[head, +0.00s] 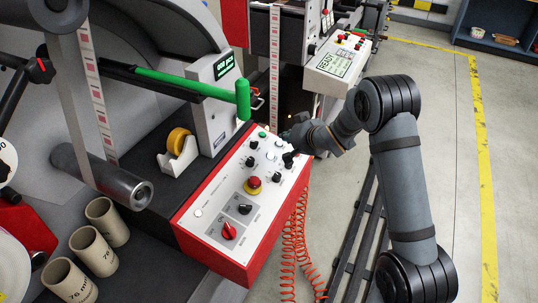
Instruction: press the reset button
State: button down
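The control panel (222,222) is a red box with a white sloping face, in the middle of the head view. Its upper part carries a green button (263,134), small pale buttons (271,156) and black knobs (250,161). A red mushroom button on a yellow ring (254,182) sits mid-panel. The labels are too small to read, so I cannot tell which button is reset. My gripper (287,147) is at the panel's upper right edge, close to the small buttons. It hides part of that corner. Whether it touches anything, and whether its fingers are open, is unclear.
A green bar with an upright end (242,99) stands out just behind the panel. A grey display post (215,100) and a tape dispenser (178,155) are left of it. An orange coiled cable (295,245) hangs below the panel. Cardboard cores (107,222) stand at lower left.

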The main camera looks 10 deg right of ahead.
jog(key=shift+w+a+r+m+t+y, duration=0.15)
jog(key=shift+w+a+r+m+t, duration=0.05)
jog(key=shift+a+r+m, duration=0.2)
jog(key=shift+w+a+r+m+t+y, duration=0.2)
jog(key=shift+a+r+m, duration=0.1)
jog(key=shift+r, duration=0.2)
jog(key=b, duration=0.5)
send_over(271, 155)
jog(key=s+d, duration=0.1)
jog(key=d, duration=0.1)
jog(key=f, duration=0.7)
jog(key=shift+s+a+f, duration=0.15)
jog(key=shift+a, duration=0.05)
jog(key=shift+a+f+b, duration=0.2)
jog(key=shift+f+b, duration=0.45)
jog(key=shift+b, duration=0.25)
jog(key=shift+f, duration=0.1)
jog(key=shift+w+a+f+b, duration=0.1)
jog(key=shift+w+f+b, duration=0.15)
jog(key=shift+b, duration=0.3)
